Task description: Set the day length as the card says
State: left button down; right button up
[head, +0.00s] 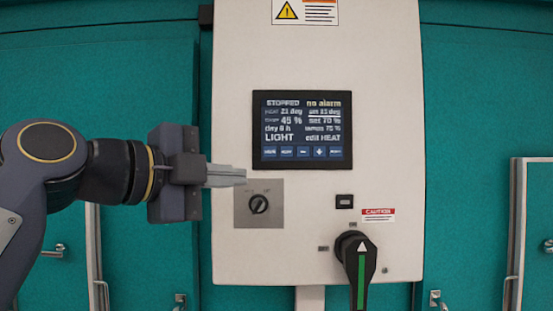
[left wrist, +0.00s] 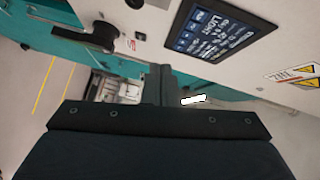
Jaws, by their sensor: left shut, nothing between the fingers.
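The control screen (head: 302,129) is lit on the pale panel (head: 385,90). It reads "STOPPED", "no alarm", a small "day" line that seems to say 0 h, "LIGHT" and "edit HEAT". A row of several blue buttons (head: 303,152) runs along its bottom. The screen also shows tilted in the left wrist view (left wrist: 217,28). My left gripper (head: 243,177) is shut and empty, its tips left of and below the screen, above the rotary knob (head: 258,204). Its fingers show in the left wrist view (left wrist: 166,85). No card with a day length can be made out. My right gripper is out of view.
A black rotary handle (head: 357,262) with a green stripe sticks out at the panel's lower right, near a red caution label (head: 378,214) and a small black switch (head: 344,201). Teal chamber doors (head: 480,110) flank the panel. A warning label (head: 305,11) is above the screen.

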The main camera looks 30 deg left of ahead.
aim_at(293, 152)
pick_arm(q)
jog(key=r+m, duration=0.1)
jog(key=r, duration=0.1)
jog(key=r+m, duration=0.1)
jog(key=shift+s+r+m+t+h, duration=0.25)
jog(key=shift+r+m+t+h, duration=0.05)
jog(key=shift+r, duration=0.1)
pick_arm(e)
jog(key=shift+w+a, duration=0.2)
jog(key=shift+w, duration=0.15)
